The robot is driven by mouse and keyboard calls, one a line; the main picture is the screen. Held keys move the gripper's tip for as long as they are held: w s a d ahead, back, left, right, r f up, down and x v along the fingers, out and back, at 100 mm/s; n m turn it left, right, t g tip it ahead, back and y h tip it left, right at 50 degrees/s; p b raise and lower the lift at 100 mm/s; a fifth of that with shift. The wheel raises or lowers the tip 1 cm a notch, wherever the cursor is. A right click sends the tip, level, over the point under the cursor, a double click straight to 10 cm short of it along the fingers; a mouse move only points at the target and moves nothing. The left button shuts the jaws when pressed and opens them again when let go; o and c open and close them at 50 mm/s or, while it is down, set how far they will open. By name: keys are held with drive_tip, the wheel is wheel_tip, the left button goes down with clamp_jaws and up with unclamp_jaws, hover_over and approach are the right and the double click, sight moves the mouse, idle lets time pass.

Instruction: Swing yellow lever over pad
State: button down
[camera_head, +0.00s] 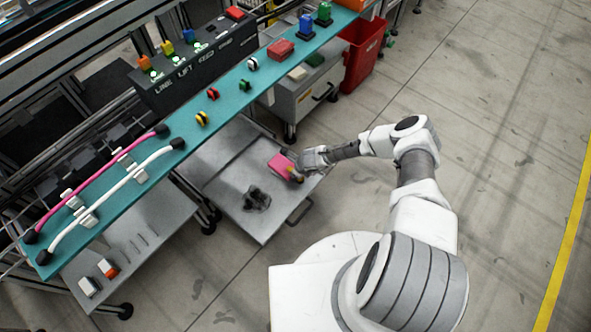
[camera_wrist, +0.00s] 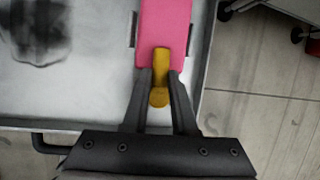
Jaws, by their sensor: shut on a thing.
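The yellow lever (camera_wrist: 161,68) is in the lower middle of the wrist view, with its rounded end towards me. Its far end overlaps the near edge of a flat pink block (camera_wrist: 166,25), which may be the pad. My gripper (camera_wrist: 161,76) is shut on the lever, one dark finger on each side. In the head view my gripper (camera_head: 301,163) reaches the right side of the tray. There the pink block (camera_head: 280,163) and a little of the yellow lever (camera_head: 297,175) show beside it. The lever's pivot is hidden or too small to make out.
The grey metal tray (camera_head: 226,190) has a raised rim and a handle (camera_head: 299,213) at its front. A dark object (camera_head: 257,198) lies on it, left of the pink block. The teal bench (camera_head: 180,125) runs behind, with a red bin (camera_head: 362,48) at the back right. Open floor lies right.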

drive_tip(key=shift+w+d+m, duration=0.1)
drive_tip(key=shift+m, duration=0.3)
drive_tip(key=c, duration=0.7)
unclamp_jaws()
drive_tip(key=p+v, duration=0.7)
drive_tip(key=v, duration=1)
drive_tip(key=shift+s+r, duration=0.15)
drive_tip(key=shift+s, duration=0.1)
